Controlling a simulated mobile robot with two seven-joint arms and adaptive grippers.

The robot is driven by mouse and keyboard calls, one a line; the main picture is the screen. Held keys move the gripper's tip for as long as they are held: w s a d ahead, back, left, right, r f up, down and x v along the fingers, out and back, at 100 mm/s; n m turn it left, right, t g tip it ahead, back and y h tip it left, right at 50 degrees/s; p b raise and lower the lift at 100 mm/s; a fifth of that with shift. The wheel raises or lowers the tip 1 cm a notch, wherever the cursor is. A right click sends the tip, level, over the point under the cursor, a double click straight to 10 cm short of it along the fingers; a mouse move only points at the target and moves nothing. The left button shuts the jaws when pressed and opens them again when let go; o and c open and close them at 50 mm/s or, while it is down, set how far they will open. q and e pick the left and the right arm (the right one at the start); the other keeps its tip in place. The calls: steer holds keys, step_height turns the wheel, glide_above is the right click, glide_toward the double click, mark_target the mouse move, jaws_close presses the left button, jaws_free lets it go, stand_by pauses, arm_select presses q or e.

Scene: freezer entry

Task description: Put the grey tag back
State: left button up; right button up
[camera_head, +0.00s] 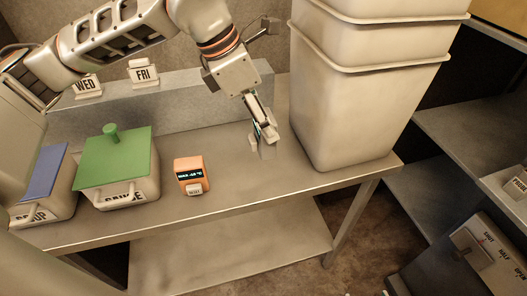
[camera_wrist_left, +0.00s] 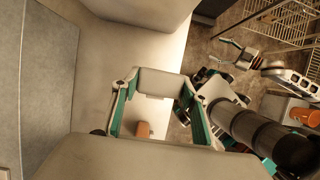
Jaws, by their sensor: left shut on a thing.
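My left gripper (camera_head: 262,128) is above the steel table, in front of the grey ledge and left of the stacked bins. It is shut on a small plain grey tag (camera_head: 267,151), which hangs below the fingertips. In the left wrist view the tag (camera_wrist_left: 160,82) spans the space between the teal-sided fingers; no lettering shows on it. On the ledge (camera_head: 225,90) stand two white tags, WED (camera_head: 88,86) and FRI (camera_head: 143,72).
An orange device (camera_head: 190,175) with a display sits on the table. A green-lidded container (camera_head: 113,160) and a blue-lidded one (camera_head: 42,180) stand at left. Tall stacked bins (camera_head: 350,110) fill the table's right end. A lever panel marked SHUT, HALF, OPEN (camera_head: 490,255) is lower right.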

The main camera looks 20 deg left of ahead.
mark_target(263, 152)
arm_select(q)
step_height(263, 152, down, 5)
steer(key=shift+f, duration=0.2)
step_height(263, 152, down, 4)
steer(key=shift+r, duration=0.1)
steer(key=shift+f, duration=0.2)
steer(key=o, duration=1.1)
steer(key=shift+o, duration=0.3)
steer(key=shift+r, duration=0.1)
